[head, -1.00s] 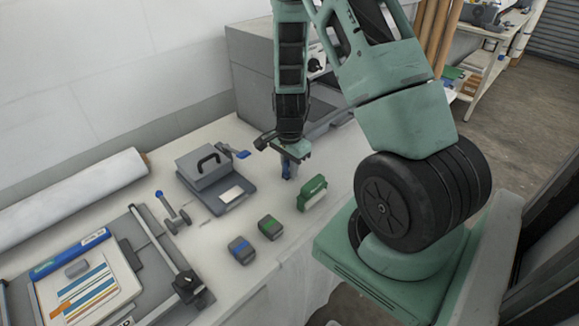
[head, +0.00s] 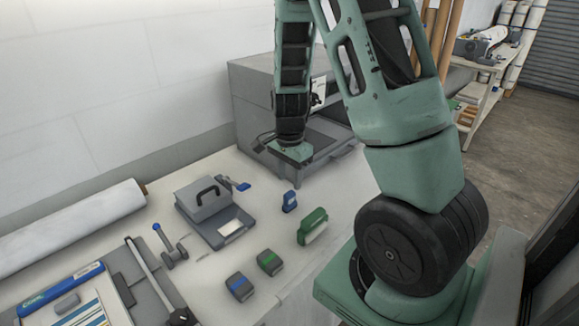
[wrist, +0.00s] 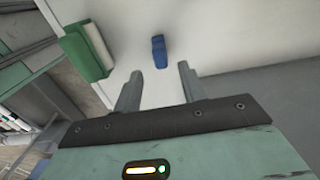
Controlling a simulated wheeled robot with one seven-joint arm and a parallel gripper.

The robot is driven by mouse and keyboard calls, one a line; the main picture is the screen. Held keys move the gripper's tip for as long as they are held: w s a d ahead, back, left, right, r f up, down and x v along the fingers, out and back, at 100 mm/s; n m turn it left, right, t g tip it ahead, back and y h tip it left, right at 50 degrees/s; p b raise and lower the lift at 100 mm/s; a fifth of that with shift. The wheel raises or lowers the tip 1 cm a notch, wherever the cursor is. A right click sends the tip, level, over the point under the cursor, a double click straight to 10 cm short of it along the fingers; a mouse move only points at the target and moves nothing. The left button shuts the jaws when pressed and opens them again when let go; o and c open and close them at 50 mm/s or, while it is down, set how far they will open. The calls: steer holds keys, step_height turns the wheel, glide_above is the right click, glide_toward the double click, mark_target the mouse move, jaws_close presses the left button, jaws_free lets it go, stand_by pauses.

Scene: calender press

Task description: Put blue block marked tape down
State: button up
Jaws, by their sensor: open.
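The blue block (head: 289,201) stands on the white table, left of the green block and right of the grey press with the black handle. It also shows in the wrist view (wrist: 159,52), beyond my fingertips and apart from them. Any marking on it is too small to read. My gripper (wrist: 158,82) is open and empty, its two fingers spread in the wrist view. In the head view my gripper (head: 291,152) is above and behind the block, its fingers mostly hidden.
A green block (head: 313,226) stands close by on the right. Two dark grey blocks, one with a blue top (head: 239,286) and one with a green top (head: 270,262), lie in front. A grey press with a handle (head: 215,210) is left. A large grey machine (head: 262,110) stands behind.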

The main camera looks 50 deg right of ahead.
mark_target(288, 193)
step_height(288, 193, up, 4)
steer(key=shift+f, duration=0.2)
steer(key=shift+a, duration=0.15)
steer(key=s+a+r+n+y, duration=0.1)
steer(key=a+r+n, duration=0.1)
steer(key=a+n, duration=0.65)
steer(key=s+a+r+n, duration=0.2)
steer(key=a+r+n, duration=0.15)
steer(key=a, duration=0.95)
steer(key=s+a+r+n, duration=0.2)
steer(key=s+a+n, duration=0.9)
steer(key=s+n, duration=0.3)
steer(key=shift+a+r, duration=0.2)
steer(key=shift+r, duration=0.15)
